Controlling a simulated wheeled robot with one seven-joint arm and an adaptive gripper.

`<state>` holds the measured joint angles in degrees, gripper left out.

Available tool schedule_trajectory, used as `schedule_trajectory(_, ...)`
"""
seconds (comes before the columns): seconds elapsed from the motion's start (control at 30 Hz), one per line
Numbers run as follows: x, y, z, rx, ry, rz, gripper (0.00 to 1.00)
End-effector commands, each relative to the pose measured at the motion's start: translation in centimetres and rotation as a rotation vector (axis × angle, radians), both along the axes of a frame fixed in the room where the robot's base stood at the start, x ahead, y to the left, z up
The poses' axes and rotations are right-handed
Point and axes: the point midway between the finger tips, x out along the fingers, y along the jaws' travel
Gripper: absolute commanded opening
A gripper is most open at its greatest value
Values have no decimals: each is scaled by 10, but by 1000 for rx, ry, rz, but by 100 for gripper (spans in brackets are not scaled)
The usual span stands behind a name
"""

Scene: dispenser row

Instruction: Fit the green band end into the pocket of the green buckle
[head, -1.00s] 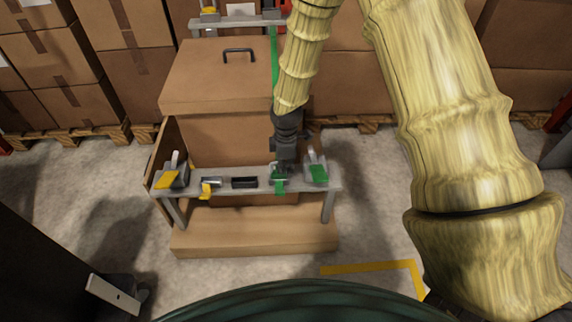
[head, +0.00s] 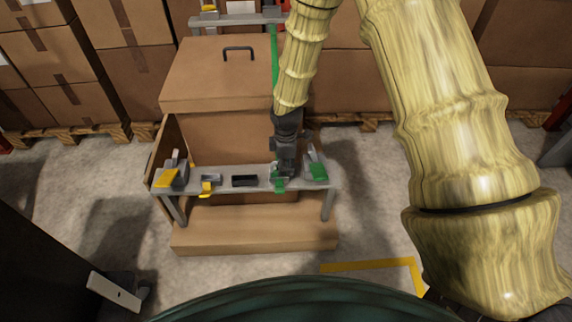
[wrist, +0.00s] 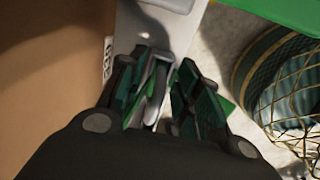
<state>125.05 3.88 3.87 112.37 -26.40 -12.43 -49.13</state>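The green buckle (head: 279,181) sits on the grey bench rail, its front hanging over the near edge. My gripper (head: 283,172) is directly over it, pointing down and partly covering it. The green band (head: 274,55) runs down from the upper shelf and passes behind my arm. In the wrist view my gripper (wrist: 162,92) has its fingers close together around a grey metal piece (wrist: 157,82), which appears to be the green band end. The pocket is hidden by the fingers, and I cannot tell whether the end is in it.
A grey lever with a green pad (head: 318,170) stands just right of the buckle. A black slot block (head: 244,181), a yellow buckle (head: 208,187) and a yellow-padded lever (head: 168,178) stand left along the rail (head: 226,187). A cardboard box (head: 215,80) rises behind.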

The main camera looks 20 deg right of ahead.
Motion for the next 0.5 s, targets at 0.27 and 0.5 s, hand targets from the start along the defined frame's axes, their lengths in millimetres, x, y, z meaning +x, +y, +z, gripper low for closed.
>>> schedule_trajectory(0.27, 0, 0, 6, 0, 0, 0, 33)
schedule_trajectory(0.5, 0, 0, 37, 0, -2, 0, 33)
